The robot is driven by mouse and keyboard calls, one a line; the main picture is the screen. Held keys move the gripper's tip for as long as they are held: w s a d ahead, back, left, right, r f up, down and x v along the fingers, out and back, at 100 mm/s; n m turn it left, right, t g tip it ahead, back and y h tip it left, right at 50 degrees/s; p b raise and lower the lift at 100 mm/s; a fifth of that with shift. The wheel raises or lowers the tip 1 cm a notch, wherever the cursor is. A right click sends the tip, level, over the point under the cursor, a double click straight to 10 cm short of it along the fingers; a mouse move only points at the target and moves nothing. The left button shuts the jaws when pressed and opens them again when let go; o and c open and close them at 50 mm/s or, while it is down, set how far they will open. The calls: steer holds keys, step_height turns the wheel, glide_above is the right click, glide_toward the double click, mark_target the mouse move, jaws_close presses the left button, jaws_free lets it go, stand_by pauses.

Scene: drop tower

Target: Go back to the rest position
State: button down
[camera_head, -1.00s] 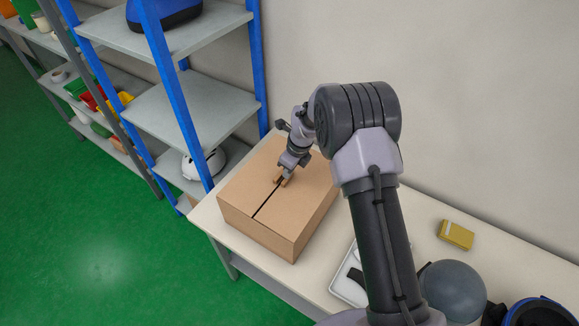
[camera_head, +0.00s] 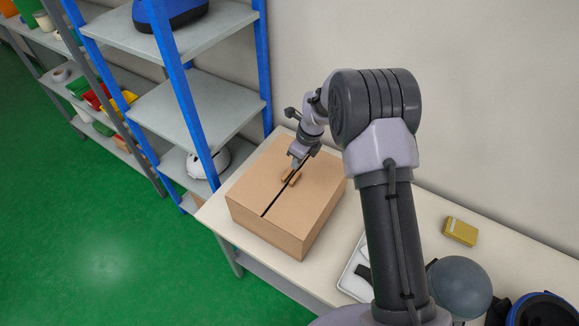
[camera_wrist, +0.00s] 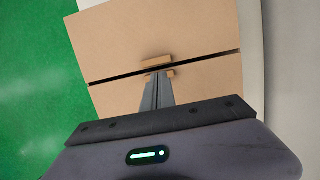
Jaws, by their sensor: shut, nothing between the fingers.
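My gripper (camera_head: 294,168) is shut and empty over the top of a brown cardboard box (camera_head: 249,192) on the table. In the wrist view, the closed fingers of my gripper (camera_wrist: 157,76) point at the dark slit across the lid of the box (camera_wrist: 203,35). Small brown tabs (camera_wrist: 156,61) stand on the lid on either side of the slit, right by the fingertips. Whether the fingertips touch the box, I cannot tell.
The box stands on a pale table (camera_head: 413,207) along the wall. A blue-framed shelf (camera_head: 200,110) rises close on the left. A white tray (camera_head: 352,281), a yellow box (camera_head: 460,231) and a grey ball (camera_head: 459,288) are to the right. Green floor (camera_head: 110,245) is open at left.

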steer(key=s+d+r+n+t+b, duration=0.1)
steer(key=s+r+n+b, duration=0.2)
steer(key=r, duration=0.4)
steer(key=s+d+r+n+b, duration=0.1)
steer(key=s+r+n+b, duration=0.1)
steer(key=r+b, duration=0.35)
steer(key=s+d+r+n+t+b, duration=0.1)
steer(key=s+n+b, duration=0.2)
steer(key=s, duration=0.3)
steer(key=s+d+r+n+b, duration=0.2)
steer(key=s+n+b, duration=0.1)
steer(key=s, duration=0.4)
steer(key=s+f+n+t+b, duration=0.1)
steer(key=s+f+n+b, duration=0.2)
steer(key=s, duration=0.5)
steer(key=s+d+f+n+t+b, duration=0.1)
steer(key=s+f+n+b, duration=0.3)
steer(key=s, duration=0.5)
steer(key=shift+d+f+n+b, duration=0.3)
steer(key=shift+f+n, duration=0.3)
steer(key=shift+n, duration=0.6)
